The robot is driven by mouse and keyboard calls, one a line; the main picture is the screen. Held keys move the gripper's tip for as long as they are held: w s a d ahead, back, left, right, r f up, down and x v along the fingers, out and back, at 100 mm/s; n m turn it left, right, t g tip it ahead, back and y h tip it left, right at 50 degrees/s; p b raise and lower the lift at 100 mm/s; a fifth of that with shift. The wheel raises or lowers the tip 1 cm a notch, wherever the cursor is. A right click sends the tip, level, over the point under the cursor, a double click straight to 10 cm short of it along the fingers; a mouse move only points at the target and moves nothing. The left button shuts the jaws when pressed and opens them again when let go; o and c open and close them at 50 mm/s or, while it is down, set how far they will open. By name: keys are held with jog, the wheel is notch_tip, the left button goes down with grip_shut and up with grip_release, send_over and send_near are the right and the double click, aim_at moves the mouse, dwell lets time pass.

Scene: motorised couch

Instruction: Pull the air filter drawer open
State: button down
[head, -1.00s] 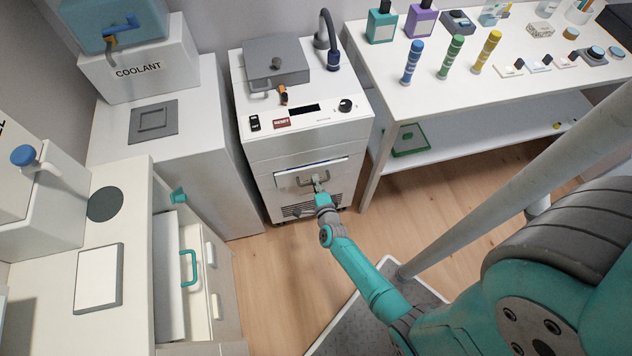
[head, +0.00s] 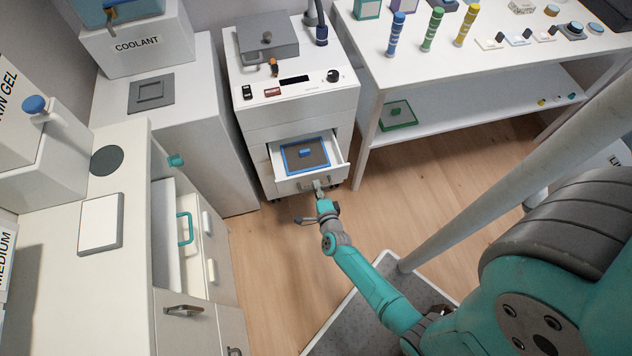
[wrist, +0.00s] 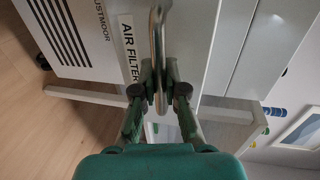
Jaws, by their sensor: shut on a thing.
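The air filter drawer (head: 338,163) stands pulled out of the white machine (head: 299,119) in the head view. Inside it lies a blue-framed filter (head: 290,160) with a small blue grip. My gripper (head: 318,186) is at the front of the drawer. In the wrist view my gripper (wrist: 160,95) is shut on the metal bar handle (wrist: 157,40), one finger on each side of it. The label "AIR FILTER" (wrist: 130,50) shows on the drawer front beside the handle. In the head view, my gripper partly hides the handle.
A white cabinet with an open compartment and teal handle (head: 184,228) stands at the left. A white table (head: 440,70) with several bottles and tubes stands at the right, with a shelf below. The wooden floor (head: 265,270) in front of the machine is clear.

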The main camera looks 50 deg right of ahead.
jog(key=f+v, duration=0.1)
jog(key=v, duration=0.6)
jog(key=shift+s+a+f, duration=0.25)
jog(key=shift+s, duration=0.05)
jog(key=c, duration=1.2)
grip_release()
jog(key=v, duration=1.2)
